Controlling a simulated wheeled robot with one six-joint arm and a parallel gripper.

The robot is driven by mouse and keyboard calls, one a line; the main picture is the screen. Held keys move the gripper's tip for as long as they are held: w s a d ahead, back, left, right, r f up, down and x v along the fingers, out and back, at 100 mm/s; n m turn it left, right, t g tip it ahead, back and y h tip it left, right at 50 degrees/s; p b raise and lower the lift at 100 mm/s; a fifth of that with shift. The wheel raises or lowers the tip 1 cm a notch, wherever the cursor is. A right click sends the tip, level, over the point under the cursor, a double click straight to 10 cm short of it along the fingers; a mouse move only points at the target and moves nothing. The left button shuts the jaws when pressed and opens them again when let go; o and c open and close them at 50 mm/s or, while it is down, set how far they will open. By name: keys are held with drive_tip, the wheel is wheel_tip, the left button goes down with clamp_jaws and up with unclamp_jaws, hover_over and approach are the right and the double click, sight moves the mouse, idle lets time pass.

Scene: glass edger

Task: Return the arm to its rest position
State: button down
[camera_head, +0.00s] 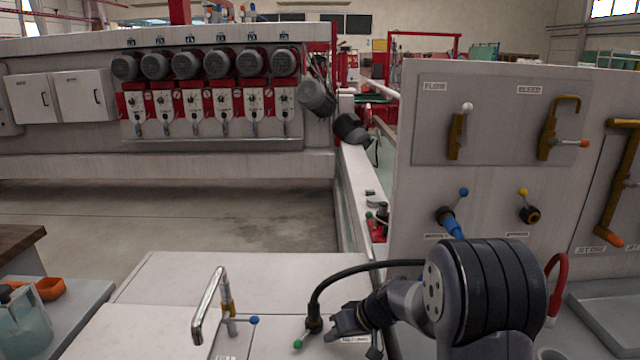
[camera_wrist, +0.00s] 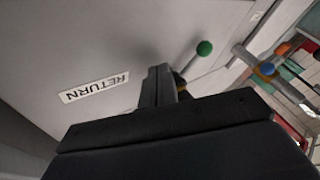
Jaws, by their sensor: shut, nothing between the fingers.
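My gripper (camera_head: 348,328) is low over the pale cabinet top, at the end of my arm reaching in from the right. Its fingers are shut and empty. In the wrist view the shut dark fingers (camera_wrist: 165,84) point at the pale surface, with a green-knobbed lever (camera_wrist: 204,48) just beyond them. In the head view the green knob (camera_head: 298,344) lies left of the gripper, below a black hose fitting (camera_head: 313,324). Whether the fingers touch the lever or fitting cannot be told. A RETURN label (camera_wrist: 93,88) shows beside the fingers.
A chrome tap (camera_head: 207,305) with a blue-knobbed lever (camera_head: 253,320) stands left of the gripper. A black hose (camera_head: 360,267) arches close above my wrist. An upright valve panel (camera_head: 490,185) rises behind the arm. A red hose (camera_head: 561,285) is at right.

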drive_tip(key=shift+w+d+r+n+g+y+p, duration=0.15)
drive_tip(key=shift+w+d+n+g+p, duration=0.3)
drive_tip(key=shift+p, duration=0.6)
drive_tip(key=shift+w+d+r+n+g+y+p, duration=0.15)
drive_tip(key=shift+n+g+p, duration=0.3)
drive_tip(key=shift+n+p, duration=0.5)
drive_tip(key=b+v, duration=0.1)
drive_tip(key=v, duration=0.8)
drive_tip(key=shift+b, duration=0.3)
drive_tip(key=shift+d, duration=0.1)
